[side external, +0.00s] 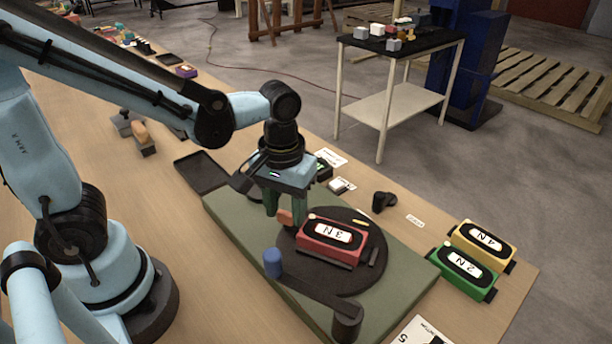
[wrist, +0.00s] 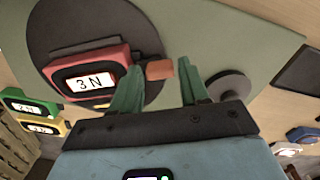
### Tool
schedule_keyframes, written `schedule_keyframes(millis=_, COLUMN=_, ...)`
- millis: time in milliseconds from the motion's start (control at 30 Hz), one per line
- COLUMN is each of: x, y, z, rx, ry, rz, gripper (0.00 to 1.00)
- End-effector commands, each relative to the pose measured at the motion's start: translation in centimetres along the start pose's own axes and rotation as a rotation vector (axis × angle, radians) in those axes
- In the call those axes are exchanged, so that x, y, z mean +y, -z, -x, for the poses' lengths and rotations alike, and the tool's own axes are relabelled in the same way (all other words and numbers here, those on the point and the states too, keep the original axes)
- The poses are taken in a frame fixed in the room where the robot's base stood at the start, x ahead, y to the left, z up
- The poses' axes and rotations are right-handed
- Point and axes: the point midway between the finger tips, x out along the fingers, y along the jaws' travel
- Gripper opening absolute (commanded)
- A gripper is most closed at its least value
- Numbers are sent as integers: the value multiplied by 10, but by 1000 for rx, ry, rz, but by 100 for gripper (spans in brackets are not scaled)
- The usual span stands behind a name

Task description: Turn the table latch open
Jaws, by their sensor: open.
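My gripper (side external: 285,216) points down over the left edge of the dark round table (side external: 367,257). Its green fingers are open, one on each side of a small orange-red block (wrist: 159,69), which looks like the latch handle; in the wrist view my gripper (wrist: 160,66) shows gaps beside it. I cannot tell whether either finger touches it. A dark round piece (wrist: 231,84) lies beyond the right finger in the wrist view. A red box marked 3 N (side external: 332,239) sits on the round table.
A dark lever with a blue knob (side external: 272,262) stands at the front of the green base (side external: 235,225). Green (side external: 466,270) and yellow (side external: 483,243) boxes stand at the right. A dark tray (side external: 202,172) and a small black piece (side external: 384,201) lie behind.

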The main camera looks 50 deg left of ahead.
Motion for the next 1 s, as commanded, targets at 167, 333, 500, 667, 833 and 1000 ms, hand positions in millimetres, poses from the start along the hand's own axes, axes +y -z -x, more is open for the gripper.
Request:
schedule_keyframes(millis=167, x=0, y=0, z=-1, rx=0, ry=0, rz=0, gripper=45)
schedule_keyframes(millis=333, x=0, y=0, z=-1, rx=0, ry=0, rz=0, gripper=36)
schedule_keyframes(millis=500, x=0, y=0, z=-1, rx=0, ry=0, rz=0, gripper=9)
schedule_keyframes(millis=667, x=0, y=0, z=-1, rx=0, ry=0, rz=-3, gripper=4)
schedule_keyframes(millis=833, x=0, y=0, z=-1, rx=0, ry=0, rz=-36, gripper=4)
schedule_keyframes(millis=1000, x=0, y=0, z=0, rx=0, ry=0, rz=-118, gripper=4)
